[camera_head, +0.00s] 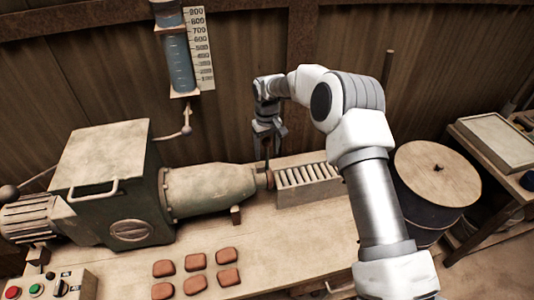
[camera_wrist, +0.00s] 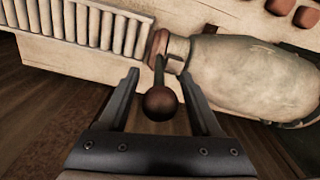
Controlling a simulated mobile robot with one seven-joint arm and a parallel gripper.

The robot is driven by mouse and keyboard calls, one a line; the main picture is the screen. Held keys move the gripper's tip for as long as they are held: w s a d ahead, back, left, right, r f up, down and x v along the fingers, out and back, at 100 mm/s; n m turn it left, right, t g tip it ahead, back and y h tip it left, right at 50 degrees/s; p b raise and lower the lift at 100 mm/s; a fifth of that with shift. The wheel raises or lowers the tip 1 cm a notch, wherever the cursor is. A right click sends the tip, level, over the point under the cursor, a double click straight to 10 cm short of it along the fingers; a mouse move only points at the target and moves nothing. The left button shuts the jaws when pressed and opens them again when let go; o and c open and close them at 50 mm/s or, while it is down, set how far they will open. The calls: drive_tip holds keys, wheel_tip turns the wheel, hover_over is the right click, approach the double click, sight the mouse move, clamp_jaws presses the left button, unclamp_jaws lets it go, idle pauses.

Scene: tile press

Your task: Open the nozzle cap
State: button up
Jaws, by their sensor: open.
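The nozzle cap (camera_head: 269,179) is a small reddish-brown piece at the right end of the pale green extruder barrel (camera_head: 212,190). In the wrist view the cap (camera_wrist: 157,43) sits at the barrel's narrow end, beside the roller rack. A dark lever with a round brown knob (camera_wrist: 160,104) sticks out from the cap toward the wrist camera. My gripper (camera_wrist: 160,78) is open, with one finger on each side of the lever and knob; a gap shows on both sides. In the head view my gripper (camera_head: 266,137) is above the cap, pointing down.
A roller rack (camera_head: 308,182) stands right of the cap, close to the gripper. Several red-brown tiles (camera_head: 195,262) lie on the bench in front. The green press box (camera_head: 110,165) is at left. A round-lidded drum (camera_head: 437,172) stands right, beyond my arm.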

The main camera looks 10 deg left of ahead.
sight(267, 164)
drive_tip(key=shift+f, duration=1.2)
clamp_jaws()
idle(0.6)
